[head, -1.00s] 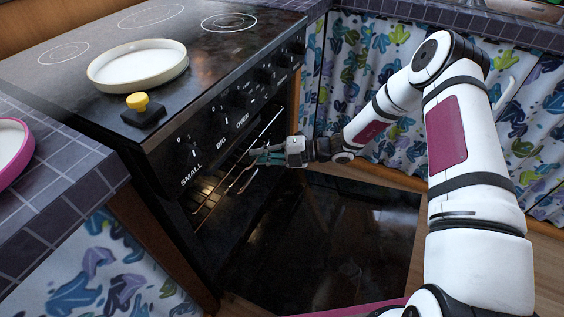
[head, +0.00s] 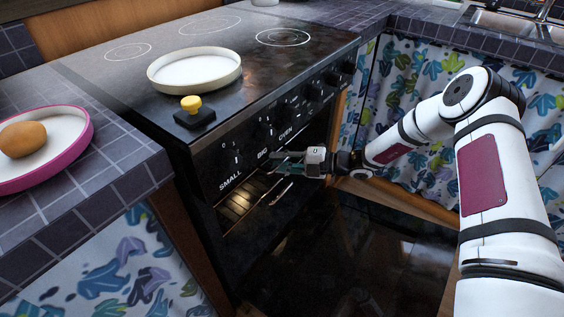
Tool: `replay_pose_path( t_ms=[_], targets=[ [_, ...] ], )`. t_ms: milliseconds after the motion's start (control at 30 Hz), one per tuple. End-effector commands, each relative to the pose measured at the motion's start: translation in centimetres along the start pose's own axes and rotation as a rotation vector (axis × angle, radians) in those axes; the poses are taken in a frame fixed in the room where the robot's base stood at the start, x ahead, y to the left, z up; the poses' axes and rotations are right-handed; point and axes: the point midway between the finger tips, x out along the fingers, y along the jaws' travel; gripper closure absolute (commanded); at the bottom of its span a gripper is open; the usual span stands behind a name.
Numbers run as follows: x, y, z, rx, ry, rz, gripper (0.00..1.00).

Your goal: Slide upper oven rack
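The oven is open at the front of the black stove (head: 215,175). The upper oven rack (head: 262,196) is a thin metal wire rack just inside the opening, lit warm at its left end. Its right part is dark and partly hidden behind my gripper. My gripper (head: 279,162) is at the oven mouth, just under the knob panel, pointing left into the opening by the rack. Its fingers look apart, with nothing visible between them. I cannot tell whether they touch the rack.
The dark oven door (head: 345,255) lies folded down below my arm. A white round dish (head: 195,69) and a yellow-knobbed black item (head: 194,110) sit on the stove top. A pink-rimmed plate (head: 75,150) with a brown round item (head: 22,139) is on the left counter. Patterned curtains (head: 425,100) hang at right.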

Motion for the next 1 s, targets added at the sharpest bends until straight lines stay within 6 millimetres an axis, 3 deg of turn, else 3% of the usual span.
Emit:
replay_pose_path(
  t_ms=[367,467,800,1000],
  targets=[
    [-0.8,-0.1,0.1,-0.001,-0.002,-0.002,0.69],
    [-2.0,-0.1,0.1,-0.001,-0.003,-0.002,0.69],
    [-8.8,-0.1,0.1,-0.001,-0.004,-0.002,0.69],
    [-11.3,-0.1,0.1,0.0,-0.003,-0.002,0.69]
  ],
)
